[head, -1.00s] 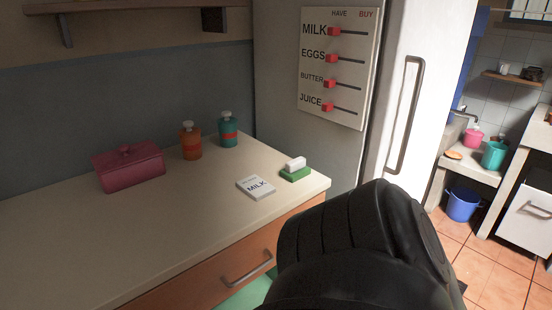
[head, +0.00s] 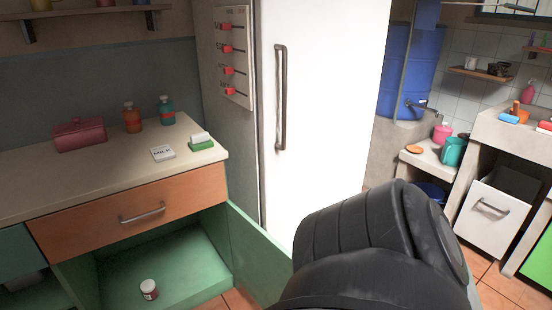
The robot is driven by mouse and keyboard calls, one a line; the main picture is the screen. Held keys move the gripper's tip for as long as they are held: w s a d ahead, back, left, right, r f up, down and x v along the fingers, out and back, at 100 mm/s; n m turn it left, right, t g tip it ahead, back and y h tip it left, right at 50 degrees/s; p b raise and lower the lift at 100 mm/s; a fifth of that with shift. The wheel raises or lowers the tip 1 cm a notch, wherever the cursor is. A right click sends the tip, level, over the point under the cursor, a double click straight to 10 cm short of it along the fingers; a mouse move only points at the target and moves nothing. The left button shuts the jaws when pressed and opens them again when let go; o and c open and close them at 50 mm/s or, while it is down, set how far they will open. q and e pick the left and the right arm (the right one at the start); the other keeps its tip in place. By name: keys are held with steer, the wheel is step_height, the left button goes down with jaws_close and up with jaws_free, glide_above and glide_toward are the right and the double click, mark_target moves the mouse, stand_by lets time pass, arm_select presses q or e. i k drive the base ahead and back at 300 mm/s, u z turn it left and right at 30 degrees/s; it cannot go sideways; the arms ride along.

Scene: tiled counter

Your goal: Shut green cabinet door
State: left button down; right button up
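The green cabinet (head: 170,268) sits under the orange drawer at the lower left, its inside showing. Its green door (head: 258,250) stands open, swung out to the right in front of the fridge. The lower right part of the door is hidden behind a black part of my own arm. A small jar with a dark red label (head: 149,289) stands on the cabinet floor. Neither of my grippers can be seen.
The orange drawer (head: 90,215) above is shut. The counter (head: 30,195) holds a pink box (head: 79,135), bottles, a milk card and a green-and-white sponge. A white fridge (head: 330,100) stands right of the cabinet. Tiled floor shows at right.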

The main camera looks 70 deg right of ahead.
mark_target(262, 266)
steer(key=u, duration=1.75)
steer(key=k, duration=2.6)
steer(key=z, duration=2.05)
steer(key=i, duration=0.55)
steer(key=u, duration=1.4)
steer(key=k, duration=0.55)
steer(key=z, duration=1)
